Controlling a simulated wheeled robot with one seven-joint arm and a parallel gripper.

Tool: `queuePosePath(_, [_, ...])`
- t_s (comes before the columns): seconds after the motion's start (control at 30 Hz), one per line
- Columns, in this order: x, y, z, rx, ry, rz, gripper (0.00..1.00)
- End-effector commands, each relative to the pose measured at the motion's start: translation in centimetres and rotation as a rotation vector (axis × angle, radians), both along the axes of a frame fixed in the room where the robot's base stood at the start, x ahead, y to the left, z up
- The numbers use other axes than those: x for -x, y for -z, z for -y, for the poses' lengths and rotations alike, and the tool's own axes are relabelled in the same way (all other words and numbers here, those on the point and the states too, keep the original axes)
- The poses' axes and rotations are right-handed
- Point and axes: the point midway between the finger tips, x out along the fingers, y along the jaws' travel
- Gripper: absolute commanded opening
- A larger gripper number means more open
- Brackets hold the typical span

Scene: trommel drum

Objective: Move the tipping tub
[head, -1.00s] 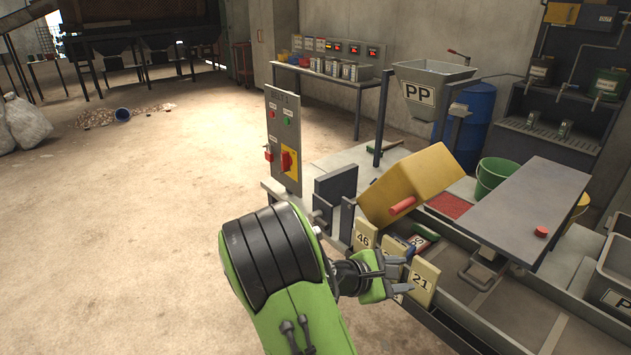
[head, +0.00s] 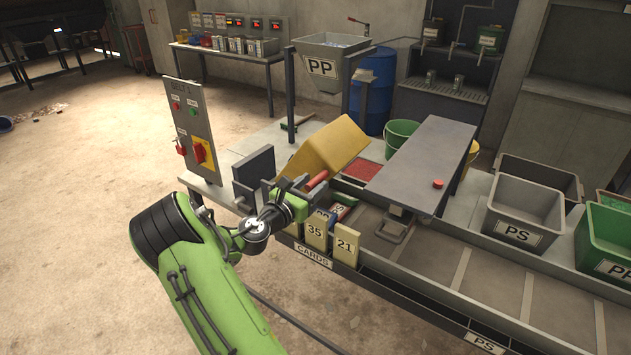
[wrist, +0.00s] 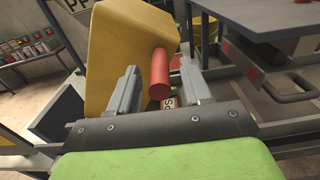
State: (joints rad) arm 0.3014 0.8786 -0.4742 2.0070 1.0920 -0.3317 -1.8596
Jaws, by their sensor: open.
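The tipping tub (head: 324,148) is a yellow box, tilted, at the near left end of the bench. A red handle bar (head: 316,180) sticks out from its near side. In the wrist view the tub (wrist: 125,50) fills the upper middle, and the red handle (wrist: 159,75) points toward me. My gripper (head: 302,184) is open at the handle. In the wrist view its two fingers (wrist: 158,88) stand on either side of the handle, with gaps showing. The far side of the tub is hidden.
Numbered cards (head: 316,231) stand in a rack just below my gripper. A grey panel (head: 422,165) with a red button lies to the right. A switch post (head: 192,130) stands left. Grey PS bin (head: 522,212) is at right. Open floor lies left.

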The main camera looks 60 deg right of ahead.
Motion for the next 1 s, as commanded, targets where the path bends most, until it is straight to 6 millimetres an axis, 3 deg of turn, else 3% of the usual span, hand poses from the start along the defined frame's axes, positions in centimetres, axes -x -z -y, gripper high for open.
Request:
queuePosePath(0.13, [0.3,0.0,2.0,0.0,0.001,0.002,0.48])
queuePosePath(0.43, [0.3,0.0,2.3,-0.001,0.0,0.0,0.48])
queuePosePath(0.73, [0.3,0.0,2.3,-0.001,0.0,0.0,0.03])
queuePosePath(1.0, [0.3,0.0,2.3,-0.001,0.0,0.001,0.0])
